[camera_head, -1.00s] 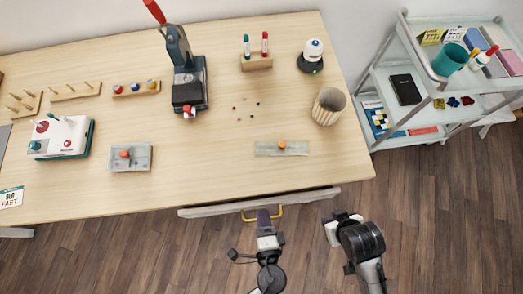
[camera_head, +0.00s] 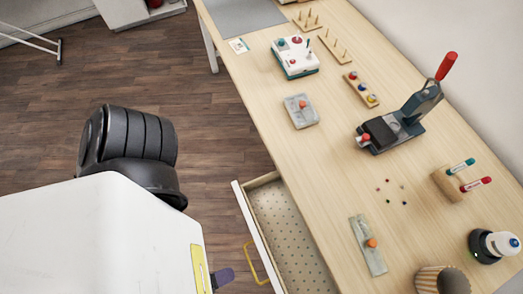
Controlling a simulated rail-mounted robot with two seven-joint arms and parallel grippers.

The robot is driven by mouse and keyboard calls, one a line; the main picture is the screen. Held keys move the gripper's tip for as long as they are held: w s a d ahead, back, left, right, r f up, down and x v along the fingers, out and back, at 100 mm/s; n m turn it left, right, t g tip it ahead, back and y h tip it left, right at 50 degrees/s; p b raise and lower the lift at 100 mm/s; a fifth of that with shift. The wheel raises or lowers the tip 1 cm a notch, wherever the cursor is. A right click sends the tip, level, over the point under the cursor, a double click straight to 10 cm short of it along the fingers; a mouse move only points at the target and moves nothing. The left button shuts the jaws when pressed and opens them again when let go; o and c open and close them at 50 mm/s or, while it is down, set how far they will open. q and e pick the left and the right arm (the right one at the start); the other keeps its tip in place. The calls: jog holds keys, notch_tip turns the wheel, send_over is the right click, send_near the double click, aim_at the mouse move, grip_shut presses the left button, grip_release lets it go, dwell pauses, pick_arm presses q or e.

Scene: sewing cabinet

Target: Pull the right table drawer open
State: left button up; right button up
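The table drawer (camera_head: 288,235) stands open, pulled well out from under the tabletop, and its perforated floor shows empty in the visible part. Its white front (camera_head: 252,228) carries a yellow bar handle (camera_head: 255,264). My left gripper (camera_head: 222,278) shows only as a purple finger tip at the lower edge, left of the handle and apart from it in the picture. The rest of the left gripper is hidden behind my large white arm link, so its opening cannot be told. My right gripper is out of view.
The wooden table (camera_head: 315,160) holds a press with a red lever (camera_head: 400,120), a white device (camera_head: 295,57), a grey block (camera_head: 301,111), a grey strip (camera_head: 367,246) and a ribbed cup (camera_head: 441,281). Bare floor (camera_head: 220,125) lies left of the drawer.

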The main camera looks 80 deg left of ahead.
pick_arm(q)
jog(key=shift+o, duration=1.4)
jog(key=shift+w, duration=0.65)
jog(key=shift+o, duration=0.8)
jog(key=shift+w, duration=0.3)
jog(key=shift+o, duration=0.3)
jog(key=shift+s+r, duration=0.15)
jog(key=shift+s, duration=0.4)
jog(key=p+v, duration=0.2)
jog(key=v, duration=1.1)
jog(key=shift+s, duration=0.3)
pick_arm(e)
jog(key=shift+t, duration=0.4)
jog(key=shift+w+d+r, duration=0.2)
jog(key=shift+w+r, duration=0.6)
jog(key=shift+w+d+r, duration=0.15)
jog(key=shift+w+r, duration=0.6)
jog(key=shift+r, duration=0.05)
pick_arm(q)
jog(key=shift+d, duration=0.1)
